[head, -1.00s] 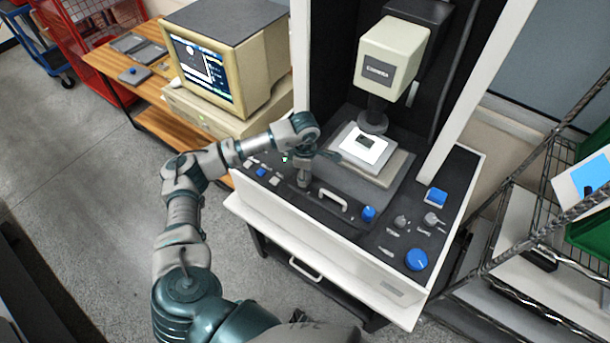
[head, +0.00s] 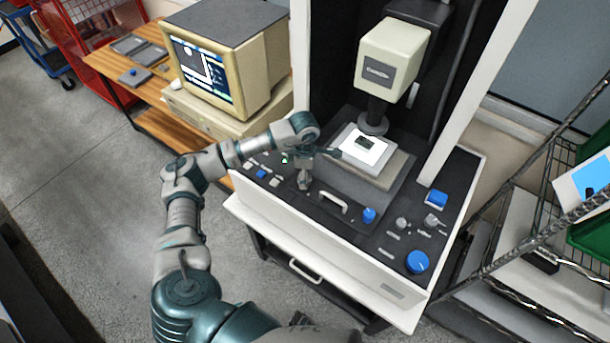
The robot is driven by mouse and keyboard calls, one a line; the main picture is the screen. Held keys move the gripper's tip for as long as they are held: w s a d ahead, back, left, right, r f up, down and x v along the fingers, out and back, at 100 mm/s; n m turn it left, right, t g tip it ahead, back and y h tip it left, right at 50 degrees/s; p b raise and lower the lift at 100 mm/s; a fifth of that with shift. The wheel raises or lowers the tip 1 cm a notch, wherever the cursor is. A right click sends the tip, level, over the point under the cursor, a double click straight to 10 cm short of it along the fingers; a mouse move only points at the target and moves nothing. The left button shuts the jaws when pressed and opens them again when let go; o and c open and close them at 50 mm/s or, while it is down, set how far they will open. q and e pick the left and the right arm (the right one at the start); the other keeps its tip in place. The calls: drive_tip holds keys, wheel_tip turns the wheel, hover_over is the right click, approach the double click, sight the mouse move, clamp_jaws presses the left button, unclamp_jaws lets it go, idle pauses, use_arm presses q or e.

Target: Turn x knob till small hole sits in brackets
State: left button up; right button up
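My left arm reaches over the black control panel (head: 345,208) of the measuring machine. No readable label shows which knob is the x knob. The monitor (head: 205,75) shows a dark picture with a pale round spot and bright lines; the small hole and brackets are too small to make out surely. My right gripper is out of view.
A pale measuring head (head: 391,60) hangs over a lit stage plate (head: 365,147). Blue knobs (head: 417,261) and (head: 369,215), grey knobs, and a white handle (head: 333,200) are on the panel. A wire rack (head: 530,215) stands at the right; open floor lies left.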

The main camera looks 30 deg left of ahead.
use_arm(q)
drive_tip(key=shift+f, duration=0.15)
wheel_tip(320, 180, up, 12)
idle(0.5)
drive_tip(key=shift+a+f, duration=0.1)
drive_tip(key=shift+f, duration=0.05)
idle(0.3)
